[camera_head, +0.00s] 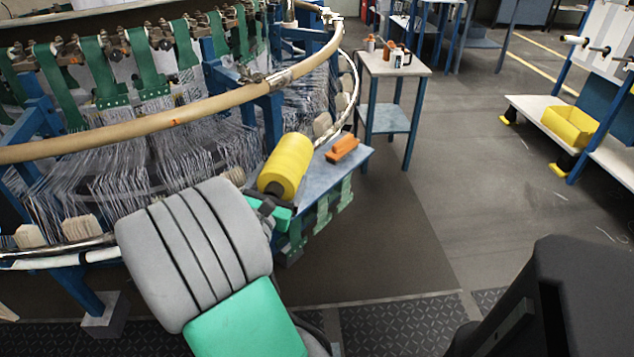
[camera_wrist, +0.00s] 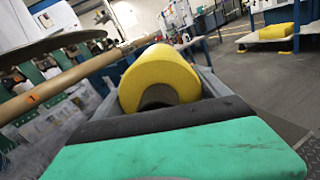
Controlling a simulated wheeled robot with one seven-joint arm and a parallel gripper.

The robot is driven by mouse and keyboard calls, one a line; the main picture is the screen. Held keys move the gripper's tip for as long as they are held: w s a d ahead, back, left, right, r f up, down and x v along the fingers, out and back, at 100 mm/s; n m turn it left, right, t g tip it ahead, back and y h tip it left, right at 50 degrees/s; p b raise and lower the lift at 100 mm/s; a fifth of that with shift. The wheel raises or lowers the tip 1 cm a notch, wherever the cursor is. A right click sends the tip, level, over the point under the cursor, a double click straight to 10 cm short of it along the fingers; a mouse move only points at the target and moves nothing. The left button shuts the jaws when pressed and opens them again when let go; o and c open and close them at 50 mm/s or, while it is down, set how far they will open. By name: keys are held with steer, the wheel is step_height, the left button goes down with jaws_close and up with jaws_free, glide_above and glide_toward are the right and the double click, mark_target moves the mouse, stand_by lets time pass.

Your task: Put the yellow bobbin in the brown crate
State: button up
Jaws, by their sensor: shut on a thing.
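The yellow bobbin (camera_head: 287,164) is tilted at the end of my arm, over the small grey-blue shelf beside the loom. My gripper (camera_head: 272,201) is shut on its near end, where a dark core shows. In the wrist view the bobbin (camera_wrist: 160,78) lies end-on ahead of my gripper (camera_wrist: 158,108), its round face and dark core towards the camera. I cannot tell whether the bobbin still touches the shelf. No brown crate shows in either view; a yellow bin (camera_head: 570,127) stands on a low rack at the right.
The loom's tan ring rail (camera_head: 180,114) and blue posts are close on the left. An orange object (camera_head: 342,149) lies on the grey-blue shelf (camera_head: 352,166). A small table (camera_head: 393,64) with bottles stands behind. The floor (camera_head: 440,180) at centre right is clear.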

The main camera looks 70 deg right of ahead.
mark_target(293, 180)
steer(key=s, duration=0.1)
steer(key=d+g, duration=0.1)
steer(key=s, duration=0.1)
steer(key=shift+s+d+f+m+b, duration=0.15)
steer(key=shift+s+f+m+b, duration=0.15)
steer(key=shift+s+f+m, duration=0.1)
steer(key=w+d+f+b, duration=0.1)
steer(key=d, duration=0.1)
steer(key=w+d+f+b, duration=0.1)
steer(key=w+d+f, duration=0.1)
steer(key=d, duration=0.1)
steer(key=w+d+f+b, duration=0.1)
steer(key=w+d, duration=0.1)
steer(key=d, duration=0.1)
steer(key=shift+f, duration=0.35)
steer(key=d+f, duration=0.1)
steer(key=w+d+f+b, duration=0.1)
steer(key=f, duration=0.1)
steer(key=w+d+f+b, duration=0.1)
steer(key=shift+w+f, duration=0.15)
steer(key=shift+w+d+f+b, duration=0.1)
steer(key=shift+d+f+b, duration=0.1)
steer(key=shift+f+b, duration=0.55)
steer(key=shift+w+d+f+b, duration=0.15)
steer(key=shift+f+b, duration=0.3)
steer(key=shift+f, duration=0.6)
steer(key=shift+s, duration=0.1)
